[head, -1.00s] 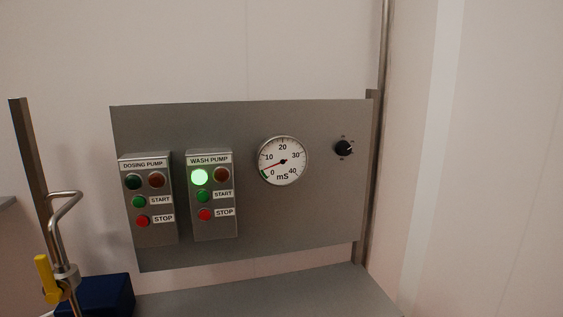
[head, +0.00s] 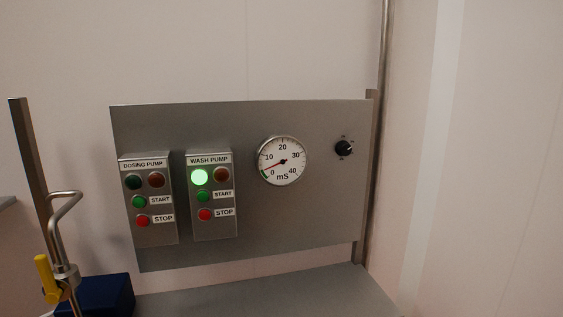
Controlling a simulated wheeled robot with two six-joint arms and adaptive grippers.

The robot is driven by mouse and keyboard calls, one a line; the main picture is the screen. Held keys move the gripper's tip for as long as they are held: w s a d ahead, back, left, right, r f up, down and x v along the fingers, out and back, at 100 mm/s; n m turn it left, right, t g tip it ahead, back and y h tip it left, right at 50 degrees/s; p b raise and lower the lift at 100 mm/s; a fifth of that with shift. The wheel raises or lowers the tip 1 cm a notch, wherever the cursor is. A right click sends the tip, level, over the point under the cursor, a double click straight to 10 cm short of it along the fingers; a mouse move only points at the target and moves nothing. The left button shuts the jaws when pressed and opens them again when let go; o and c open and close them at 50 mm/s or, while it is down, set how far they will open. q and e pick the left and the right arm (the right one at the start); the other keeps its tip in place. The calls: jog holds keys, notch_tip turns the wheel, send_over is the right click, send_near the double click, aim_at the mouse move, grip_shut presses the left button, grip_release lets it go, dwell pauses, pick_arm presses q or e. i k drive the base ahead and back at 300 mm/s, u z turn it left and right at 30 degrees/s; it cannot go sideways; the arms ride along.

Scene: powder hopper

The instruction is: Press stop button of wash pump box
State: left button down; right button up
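The wash pump box (head: 212,195) is a grey box on the upright metal panel, left of the dial gauge. Its red stop button (head: 205,215) sits at the bottom left of the box, beside a STOP label. Its green start button (head: 203,196) is just above. The green lamp (head: 200,177) at its top left is lit bright; the red lamp (head: 221,174) beside it is dark. Neither of my grippers shows in the head view, and nothing covers the box.
The dosing pump box (head: 147,200), with similar buttons, stands close to the left. A gauge (head: 282,161) marked mS and a black knob (head: 344,148) are to the right. A bent pipe with a yellow valve handle (head: 46,279) and a dark blue block (head: 108,295) are at lower left.

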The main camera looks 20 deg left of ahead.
aim_at(204, 215)
jog(key=u, duration=1.2)
jog(key=k, duration=0.1)
jog(key=u, duration=0.05)
